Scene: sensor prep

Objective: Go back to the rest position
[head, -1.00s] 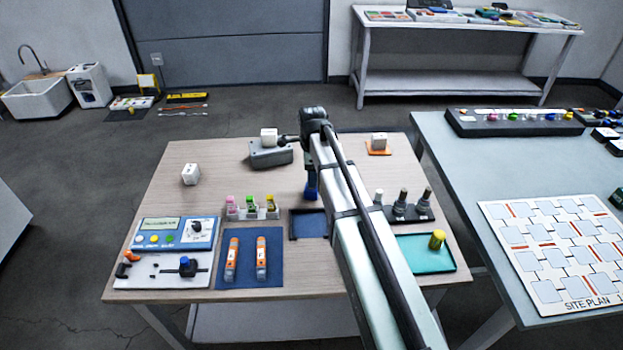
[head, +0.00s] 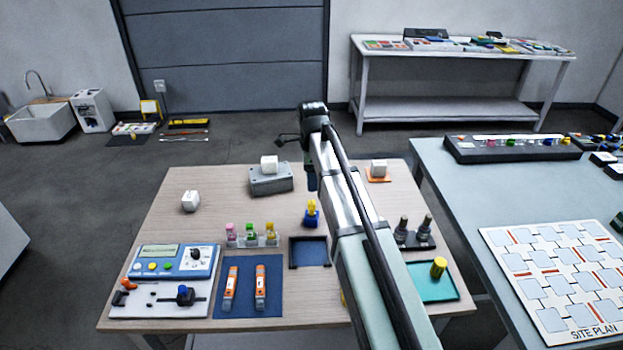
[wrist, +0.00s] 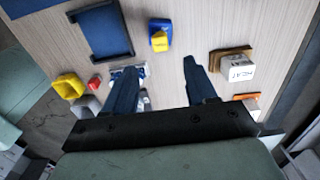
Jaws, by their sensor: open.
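My gripper (wrist: 161,92) is open, with two dark blue fingers apart and nothing between them in the wrist view. In the head view my arm largely hides it, with only a dark blue part (head: 312,178) showing. It hangs above the far middle part of the wooden table (head: 225,190). A small blue object with a yellow top (head: 311,213) stands on the table behind the dark blue tray (head: 310,252). The object also shows in the wrist view (wrist: 160,38), apart from the fingers.
White cubes sit on a grey block (head: 270,180) and an orange pad (head: 378,174). Dark-based posts (head: 414,231) and a teal tray (head: 425,283) lie right of my arm.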

